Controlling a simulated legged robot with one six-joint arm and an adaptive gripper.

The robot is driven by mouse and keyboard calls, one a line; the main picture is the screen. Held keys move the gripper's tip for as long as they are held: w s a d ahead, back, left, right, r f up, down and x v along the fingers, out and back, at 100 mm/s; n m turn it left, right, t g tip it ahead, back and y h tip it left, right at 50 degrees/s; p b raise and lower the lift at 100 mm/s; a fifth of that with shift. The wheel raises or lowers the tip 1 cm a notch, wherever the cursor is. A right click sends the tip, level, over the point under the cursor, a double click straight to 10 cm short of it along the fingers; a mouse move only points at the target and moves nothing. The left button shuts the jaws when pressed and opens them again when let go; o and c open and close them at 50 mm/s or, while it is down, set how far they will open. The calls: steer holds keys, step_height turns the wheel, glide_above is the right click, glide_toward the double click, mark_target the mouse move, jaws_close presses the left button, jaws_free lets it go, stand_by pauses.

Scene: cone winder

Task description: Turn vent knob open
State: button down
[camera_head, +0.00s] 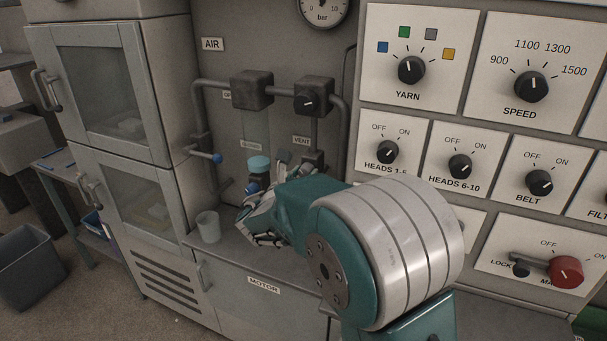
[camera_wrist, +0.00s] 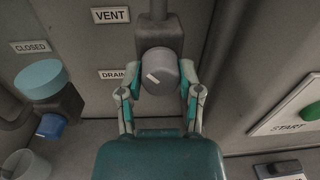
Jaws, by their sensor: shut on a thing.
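The vent knob (camera_wrist: 160,68) is a grey round knob with a short white mark on its face, slanting from upper left to lower right in the wrist view. It sits on a dark block under a pipe, by the VENT label (camera_wrist: 111,15). My gripper (camera_wrist: 161,84) is shut on the knob, with one finger on each side.
A CLOSED label (camera_wrist: 30,47) and DRAIN label (camera_wrist: 114,74) are left of the knob. A grey cup (camera_head: 208,227) stands on the ledge. Control panels (camera_head: 413,55) lie right.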

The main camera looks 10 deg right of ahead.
steer(key=m, duration=0.3)
steer(key=shift+m, duration=0.3)
steer(key=m, duration=0.8)
steer(key=shift+m, duration=0.4)
steer(key=shift+f+m+y, duration=0.1)
steer(key=shift+m+y, duration=0.3)
steer(key=shift+m, duration=1.6)
steer(key=shift+c, duration=1.3)
jaws_free()
